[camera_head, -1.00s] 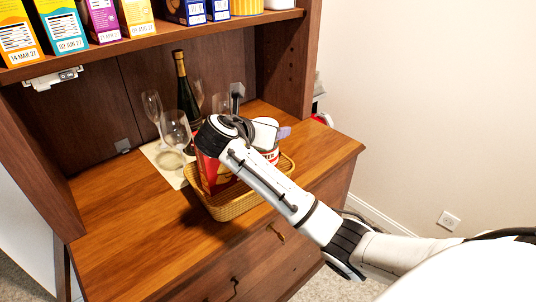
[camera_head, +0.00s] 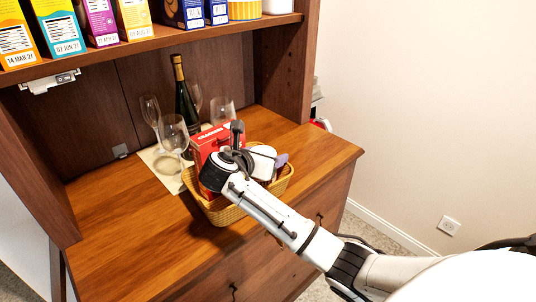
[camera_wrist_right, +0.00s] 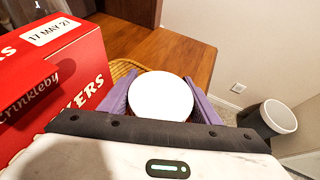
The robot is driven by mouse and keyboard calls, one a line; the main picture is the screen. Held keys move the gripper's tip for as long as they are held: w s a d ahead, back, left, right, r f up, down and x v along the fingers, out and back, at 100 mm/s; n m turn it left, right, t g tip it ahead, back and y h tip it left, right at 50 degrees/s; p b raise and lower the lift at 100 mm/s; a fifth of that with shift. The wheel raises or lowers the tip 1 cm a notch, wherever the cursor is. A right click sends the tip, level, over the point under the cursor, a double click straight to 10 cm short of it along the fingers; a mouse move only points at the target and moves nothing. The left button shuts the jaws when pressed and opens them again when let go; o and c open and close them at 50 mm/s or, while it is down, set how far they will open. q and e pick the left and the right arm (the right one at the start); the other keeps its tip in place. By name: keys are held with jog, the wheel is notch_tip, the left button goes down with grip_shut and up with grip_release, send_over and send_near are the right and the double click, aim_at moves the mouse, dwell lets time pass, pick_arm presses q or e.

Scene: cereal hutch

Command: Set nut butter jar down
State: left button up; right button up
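The nut butter jar shows in the right wrist view as a round white lid (camera_wrist_right: 160,96) between the two purple fingers of my right gripper (camera_wrist_right: 160,100). The fingers press against both sides of the lid; the jar's body is hidden below. In the head view my right gripper (camera_head: 275,165) is over the right part of a wicker basket (camera_head: 228,213) on the wooden counter. Whether the jar touches the basket floor is hidden. My left gripper is not in view.
A red cracker box (camera_head: 208,143) stands in the basket, just left of my gripper; it also shows in the wrist view (camera_wrist_right: 55,85). Wine glasses (camera_head: 173,135) and a dark bottle (camera_head: 184,95) stand behind. The counter's left side (camera_head: 110,215) is clear. A shelf (camera_head: 160,42) overhangs the back.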

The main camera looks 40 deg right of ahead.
jog(key=shift+s+a+r, duration=0.1)
jog(key=shift+a+r, duration=0.15)
jog(key=shift+r, duration=0.05)
jog(key=p+v, duration=0.1)
jog(key=v, duration=1)
jog(key=shift+s+a+r, duration=0.1)
jog(key=shift+s+a, duration=0.05)
